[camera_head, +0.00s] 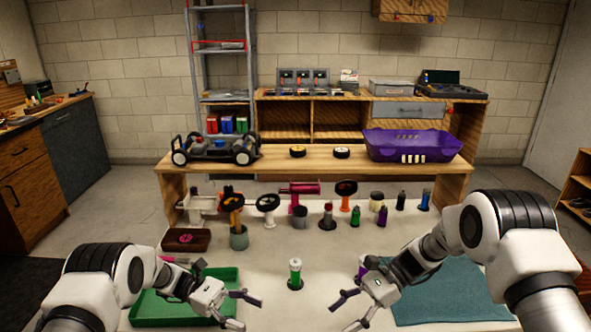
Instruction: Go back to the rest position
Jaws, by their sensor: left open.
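My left gripper (251,315) is open and empty, low in the head view over the right edge of the green tray (190,313). My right gripper (338,317) is open and empty, near the left edge of the blue-grey mat (455,290). Both arms reach in from the lower corners, and the grippers are apart. A green and white bottle (295,273) stands upright on the white table between and beyond them, touching neither.
Several bottles, tools and wheel parts stand farther back on the white table, among them a brown box (186,240). On the wooden shelf behind are a car chassis (215,150), two wheels and a purple basket (412,146).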

